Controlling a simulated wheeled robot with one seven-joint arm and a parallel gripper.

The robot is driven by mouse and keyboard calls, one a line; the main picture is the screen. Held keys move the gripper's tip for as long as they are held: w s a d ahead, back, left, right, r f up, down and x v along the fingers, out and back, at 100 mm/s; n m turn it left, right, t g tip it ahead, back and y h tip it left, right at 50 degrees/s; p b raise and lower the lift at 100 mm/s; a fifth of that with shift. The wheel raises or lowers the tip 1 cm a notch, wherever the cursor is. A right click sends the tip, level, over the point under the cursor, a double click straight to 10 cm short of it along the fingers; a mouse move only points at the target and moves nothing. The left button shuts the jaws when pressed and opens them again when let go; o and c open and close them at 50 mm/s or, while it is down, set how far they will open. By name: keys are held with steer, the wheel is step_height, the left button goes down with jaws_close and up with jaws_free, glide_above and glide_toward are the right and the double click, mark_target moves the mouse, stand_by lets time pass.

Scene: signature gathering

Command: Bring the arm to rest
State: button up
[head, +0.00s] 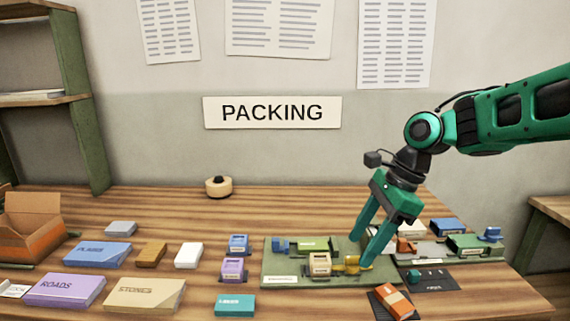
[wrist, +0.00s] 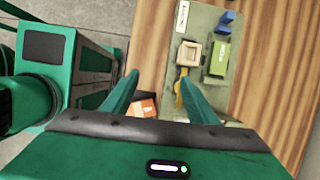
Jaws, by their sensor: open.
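My gripper (head: 361,251) is open, with its two green fingers pointing down over the right part of the table in the head view. The fingertips appear just above or beside the right end of the green tray (head: 279,270); I cannot tell whether they touch anything. In the wrist view the spread fingers of my gripper (wrist: 160,79) hold nothing between them. My arm reaches in from the right edge of the head view.
The green tray bears a beige block (head: 320,263), a green block (head: 313,243) and yellow and blue pieces. An orange box (head: 397,302) lies in front of the fingers. Boxes crowd the left of the table (head: 150,207); its back strip is mostly clear.

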steer(key=s+d+f+n+h, duration=0.1)
steer(key=s+d+f+n, duration=0.1)
steer(key=s+d, duration=0.5)
steer(key=s+d+f+n+h, duration=0.1)
steer(key=s+d+f+n, duration=0.1)
steer(key=s+d+n, duration=0.3)
steer(key=s+d+f+n+h, duration=0.2)
steer(key=s+d+n, duration=0.2)
steer(key=s+d, duration=0.6)
steer(key=shift+s+d+f, duration=0.3)
steer(key=shift+d+f, duration=0.1)
steer(key=shift+d, duration=0.5)
steer(key=shift+w+f, duration=0.25)
steer(key=shift+w, duration=0.4)
